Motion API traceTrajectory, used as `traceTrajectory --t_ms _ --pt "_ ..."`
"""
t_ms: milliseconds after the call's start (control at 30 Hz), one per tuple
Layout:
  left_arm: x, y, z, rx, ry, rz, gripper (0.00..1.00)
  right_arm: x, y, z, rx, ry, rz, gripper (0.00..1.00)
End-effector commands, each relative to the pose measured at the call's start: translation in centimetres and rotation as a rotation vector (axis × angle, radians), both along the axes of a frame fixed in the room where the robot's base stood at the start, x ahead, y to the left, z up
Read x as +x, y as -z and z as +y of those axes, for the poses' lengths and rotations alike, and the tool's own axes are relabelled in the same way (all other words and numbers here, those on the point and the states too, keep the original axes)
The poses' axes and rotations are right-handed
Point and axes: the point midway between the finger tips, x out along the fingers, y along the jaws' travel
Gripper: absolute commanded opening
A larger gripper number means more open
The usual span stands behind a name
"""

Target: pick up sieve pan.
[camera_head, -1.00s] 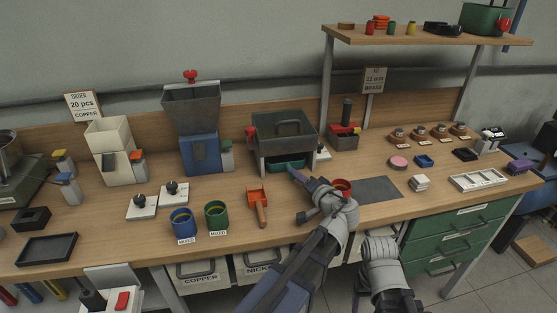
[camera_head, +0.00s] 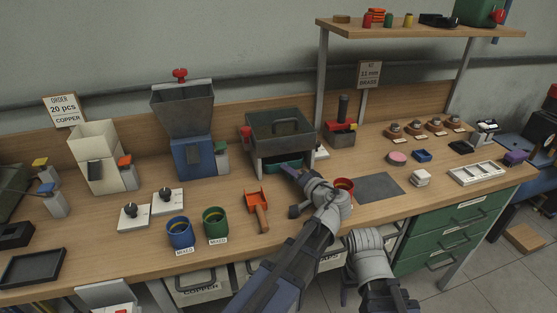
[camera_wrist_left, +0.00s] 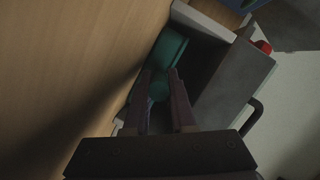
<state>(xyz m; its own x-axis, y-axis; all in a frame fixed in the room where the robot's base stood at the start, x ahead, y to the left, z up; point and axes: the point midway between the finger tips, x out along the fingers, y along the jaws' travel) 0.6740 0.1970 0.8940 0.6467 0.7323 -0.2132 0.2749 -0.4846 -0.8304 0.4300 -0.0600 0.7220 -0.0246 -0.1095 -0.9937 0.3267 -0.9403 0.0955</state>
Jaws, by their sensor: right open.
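The sieve pan (camera_head: 284,163) is a teal tray under the grey sieve box (camera_head: 281,137); the box and my gripper partly hide it. In the left wrist view the teal pan (camera_wrist_left: 169,47) has a rounded knob facing me. My left gripper (camera_wrist_left: 160,82) has its two dark fingers on either side of that knob. I cannot tell whether they press on it. In the head view my left gripper (camera_head: 288,169) is at the front of the pan. My right gripper (camera_head: 344,293) is low in front of the bench, mostly hidden by its own arm, open.
An orange scoop (camera_head: 257,209), a green cup (camera_head: 215,224) and a blue cup (camera_head: 180,233) stand left of my left arm. A red cup (camera_head: 344,186) is close beside my left wrist. A dark mat (camera_head: 379,187) lies to the right.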

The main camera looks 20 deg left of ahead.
Motion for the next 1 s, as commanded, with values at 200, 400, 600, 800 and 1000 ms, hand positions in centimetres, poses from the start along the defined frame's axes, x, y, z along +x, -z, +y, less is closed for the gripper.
traceTrajectory --t_ms 200,400,600,800,1000 --pt "0.01 0.02 -0.01 -0.001 0.001 0.0 0.0 0.0 0.0 0.0 0.0 0.0 0.0 0.69" --pt "0.01 0.01 -0.01 -0.001 0.001 0.0 0.0 0.0 0.0 0.0 0.0 0.0 0.0 0.69" --pt "0.01 0.01 -0.01 -0.001 0.001 0.0 0.0 0.0 0.0 0.0 0.0 0.0 0.0 0.69" --pt "0.01 0.01 -0.01 -0.001 0.001 0.0 0.0 0.0 0.0 0.0 0.0 0.0 0.0 0.69" --pt "0.01 0.01 -0.01 -0.001 0.001 0.0 0.0 0.0 0.0 0.0 0.0 0.0 0.0 0.69"
